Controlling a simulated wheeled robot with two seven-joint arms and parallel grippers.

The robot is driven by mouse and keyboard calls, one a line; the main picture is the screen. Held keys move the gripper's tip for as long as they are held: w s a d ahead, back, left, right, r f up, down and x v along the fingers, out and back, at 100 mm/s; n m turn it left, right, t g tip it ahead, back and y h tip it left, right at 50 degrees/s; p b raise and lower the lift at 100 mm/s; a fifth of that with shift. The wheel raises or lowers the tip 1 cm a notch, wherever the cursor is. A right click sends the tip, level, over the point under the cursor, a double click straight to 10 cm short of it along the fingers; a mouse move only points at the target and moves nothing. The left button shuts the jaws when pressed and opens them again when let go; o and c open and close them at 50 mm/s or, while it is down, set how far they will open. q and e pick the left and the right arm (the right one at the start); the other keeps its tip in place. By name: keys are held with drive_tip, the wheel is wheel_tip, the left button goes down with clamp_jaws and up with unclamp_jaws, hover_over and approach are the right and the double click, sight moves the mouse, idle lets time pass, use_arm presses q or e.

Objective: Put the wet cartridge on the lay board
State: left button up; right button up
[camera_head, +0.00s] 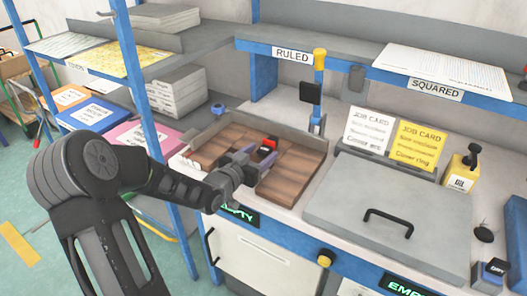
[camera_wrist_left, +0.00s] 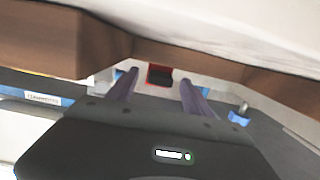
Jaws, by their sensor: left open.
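My left gripper (camera_head: 256,157) reaches in from the left over a brown, wood-look board (camera_head: 291,173) in a low grey-walled tray on the bench. Its two purple-grey fingers stand apart with nothing held between them; they also show in the left wrist view (camera_wrist_left: 158,80). A small red and black block (camera_head: 270,143) is just beyond the fingertips. In the left wrist view, a red-edged dark block (camera_wrist_left: 160,75) shows in the gap, beyond the fingers. I cannot tell for sure which thing is the wet cartridge or the lay board. My right gripper is not in view.
A grey lidded box (camera_head: 340,205) with a black handle fills the right of the bench. White and yellow job cards (camera_head: 417,146) stand behind it. A blue shelf post (camera_head: 137,80) rises left of the tray.

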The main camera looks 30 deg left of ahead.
use_arm(q)
drive_tip(key=s, duration=0.3)
drive_tip(key=s+r, duration=0.1)
drive_tip(key=s, duration=0.6)
drive_tip(key=shift+d+r, duration=0.15)
drive_tip(key=shift+r, duration=0.1)
